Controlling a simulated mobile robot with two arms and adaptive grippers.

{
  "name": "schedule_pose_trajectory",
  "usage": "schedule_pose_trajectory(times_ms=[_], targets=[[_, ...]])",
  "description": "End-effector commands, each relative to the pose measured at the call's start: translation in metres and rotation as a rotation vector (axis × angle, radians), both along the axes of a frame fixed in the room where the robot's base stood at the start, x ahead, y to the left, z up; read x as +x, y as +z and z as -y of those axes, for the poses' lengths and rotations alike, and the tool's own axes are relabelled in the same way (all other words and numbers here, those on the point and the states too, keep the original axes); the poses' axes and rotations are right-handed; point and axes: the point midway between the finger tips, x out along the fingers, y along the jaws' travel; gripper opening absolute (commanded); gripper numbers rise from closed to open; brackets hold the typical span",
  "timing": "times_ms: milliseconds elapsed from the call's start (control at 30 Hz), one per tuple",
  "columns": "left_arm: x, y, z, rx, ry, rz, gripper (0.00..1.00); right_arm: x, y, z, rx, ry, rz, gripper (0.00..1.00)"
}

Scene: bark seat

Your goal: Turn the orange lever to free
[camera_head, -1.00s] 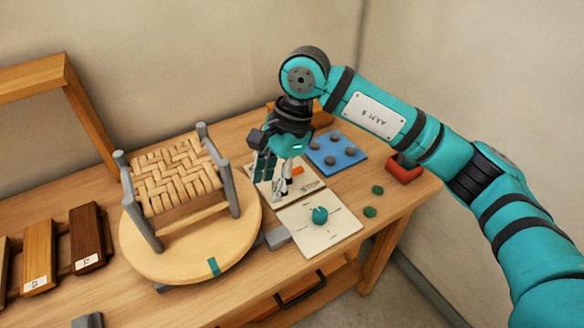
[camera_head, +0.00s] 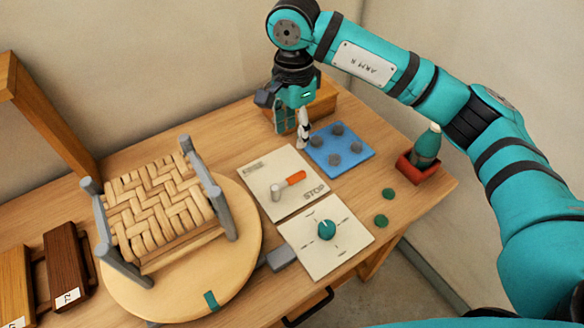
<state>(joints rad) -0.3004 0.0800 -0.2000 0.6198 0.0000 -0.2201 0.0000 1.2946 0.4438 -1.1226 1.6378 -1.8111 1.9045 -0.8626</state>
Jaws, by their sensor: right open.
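The orange lever (camera_head: 294,179) sits on a white panel (camera_head: 258,186) in the middle of the table. It joins a grey post at its left end and points right and slightly up. The panel has "STOP" printed at its lower right and a small label, too small to read, at its upper left. My right gripper (camera_head: 294,139) is open and empty, pointing down behind the panel, beside the blue tray. It is apart from the lever. My left gripper is not in view.
A woven seat (camera_head: 155,205) stands on a round wooden turntable (camera_head: 235,225) at left. A white dial panel (camera_head: 345,250) with a teal knob lies in front of the lever panel. A blue tray (camera_head: 362,158) and a red holder with a green bottle (camera_head: 427,147) are at right.

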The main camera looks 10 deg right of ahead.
Motion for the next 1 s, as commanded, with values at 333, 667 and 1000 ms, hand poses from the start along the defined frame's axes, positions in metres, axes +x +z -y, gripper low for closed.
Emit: schedule_pose_trajectory(times_ms=[333, 667, 1000], targets=[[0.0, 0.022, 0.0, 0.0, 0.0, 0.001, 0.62, -0.002, -0.074, 0.0, 0.0, -0.001, -0.005, 0.43], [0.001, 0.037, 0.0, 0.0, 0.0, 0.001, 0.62, -0.001, -0.135, 0.0, 0.001, -0.002, -0.003, 0.43], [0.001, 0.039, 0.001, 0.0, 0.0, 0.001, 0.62, 0.0, -0.153, 0.0, 0.001, 0.001, 0.001, 0.43]])
